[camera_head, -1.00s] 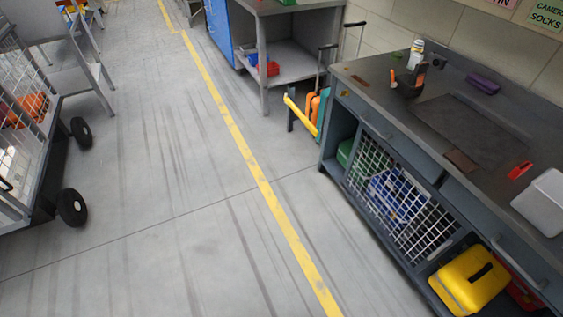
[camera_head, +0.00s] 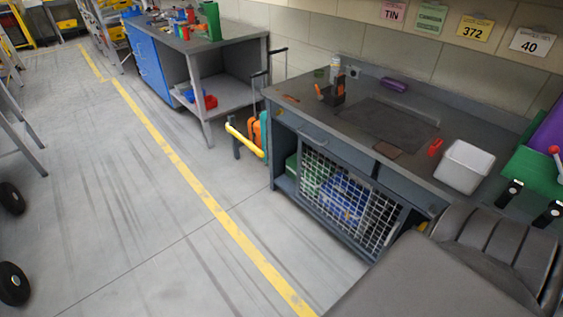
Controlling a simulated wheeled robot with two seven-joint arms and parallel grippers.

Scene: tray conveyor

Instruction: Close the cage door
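A white wire mesh panel (camera_head: 347,200) stands at the front of the grey workbench's lower shelf. A blue case (camera_head: 341,199) and a green case (camera_head: 291,166) show behind or beside it. I cannot tell whether this mesh is a door or whether it stands open or shut. Neither of my grippers is in view.
The workbench (camera_head: 300,108) carries a white bin (camera_head: 464,166) and small tools. A large dark grey form (camera_head: 420,280) covers the lower right. A blue cabinet bench (camera_head: 146,56) stands farther back. The floor along the yellow line (camera_head: 180,165) is clear.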

